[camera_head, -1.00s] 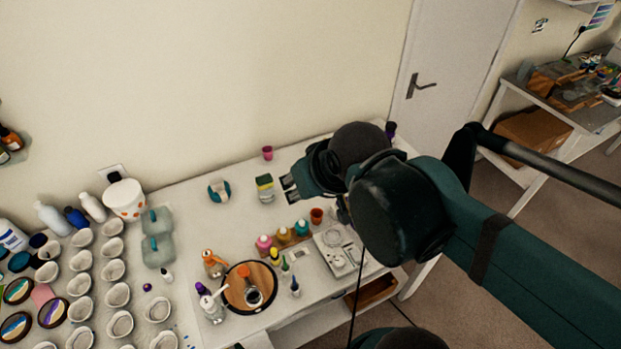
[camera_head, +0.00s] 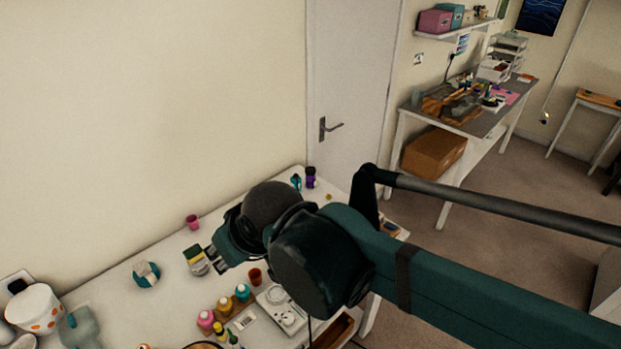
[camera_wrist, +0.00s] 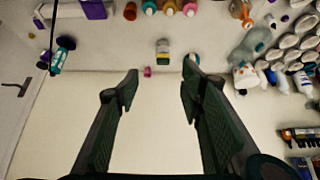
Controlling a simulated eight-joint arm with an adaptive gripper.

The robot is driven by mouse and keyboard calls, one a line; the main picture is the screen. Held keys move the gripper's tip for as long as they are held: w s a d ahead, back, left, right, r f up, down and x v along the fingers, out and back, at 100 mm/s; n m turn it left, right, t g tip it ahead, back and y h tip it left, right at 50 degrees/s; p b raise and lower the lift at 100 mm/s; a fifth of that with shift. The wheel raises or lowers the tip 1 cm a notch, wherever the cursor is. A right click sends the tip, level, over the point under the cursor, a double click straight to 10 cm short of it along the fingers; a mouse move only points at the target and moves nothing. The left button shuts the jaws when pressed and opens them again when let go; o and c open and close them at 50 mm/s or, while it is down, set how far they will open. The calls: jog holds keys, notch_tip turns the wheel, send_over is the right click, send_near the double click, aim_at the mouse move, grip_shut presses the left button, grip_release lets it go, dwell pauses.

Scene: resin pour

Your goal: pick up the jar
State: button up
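A small upright container with a yellow-and-green top and a pale grey lower part (camera_head: 196,262) stands on the white table; I cannot tell for sure that it is the jar. It also shows in the wrist view (camera_wrist: 162,52), ahead of the space between my fingers. My gripper (camera_head: 212,259) is just right of it in the head view. In the wrist view my gripper (camera_wrist: 160,72) has its two fingers wide apart, with nothing between them. The gap from fingertips to container is hard to judge.
A pink cup (camera_head: 192,222), a white-and-teal round item (camera_head: 146,274) and an orange-brown cup (camera_head: 255,276) stand nearby. Several colored bottles (camera_head: 224,304) are in front. A white bucket (camera_head: 32,312) is at left. The wall (camera_head: 150,120) rises behind the table.

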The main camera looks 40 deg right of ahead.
jog(key=o, duration=0.4)
jog(key=shift+c, duration=0.2)
